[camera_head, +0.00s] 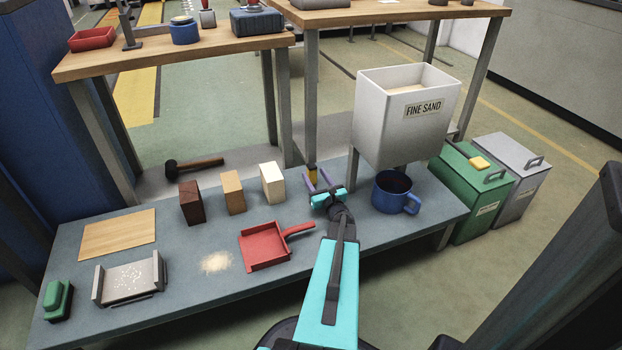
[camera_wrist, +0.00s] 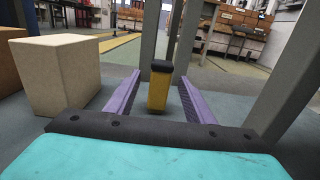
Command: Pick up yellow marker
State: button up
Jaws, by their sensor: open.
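The yellow marker (camera_wrist: 158,92) stands upright on the low grey-blue table, with a black top. In the wrist view it sits between the two purple fingers of my gripper (camera_wrist: 158,98), near their tips, with a gap on each side. In the head view the marker (camera_head: 312,176) shows small at the table's back edge, partly hidden by my gripper (camera_head: 318,182). My gripper is open and low over the table.
A cream block (camera_head: 272,183) stands just left of my gripper. A blue mug (camera_head: 394,192) and the fine sand bin (camera_head: 405,115) stand to the right. A red dustpan (camera_head: 265,248) lies nearer, left of my arm.

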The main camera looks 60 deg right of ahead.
aim_at(308, 164)
jog(key=shift+x, duration=1.3)
jog(key=shift+b+x, duration=1.15)
jog(key=shift+x, duration=0.85)
jog(key=shift+w+d+r, duration=0.1)
jog(key=shift+w+d, duration=0.3)
jog(key=shift+w, duration=0.1)
jog(key=c, duration=1.1)
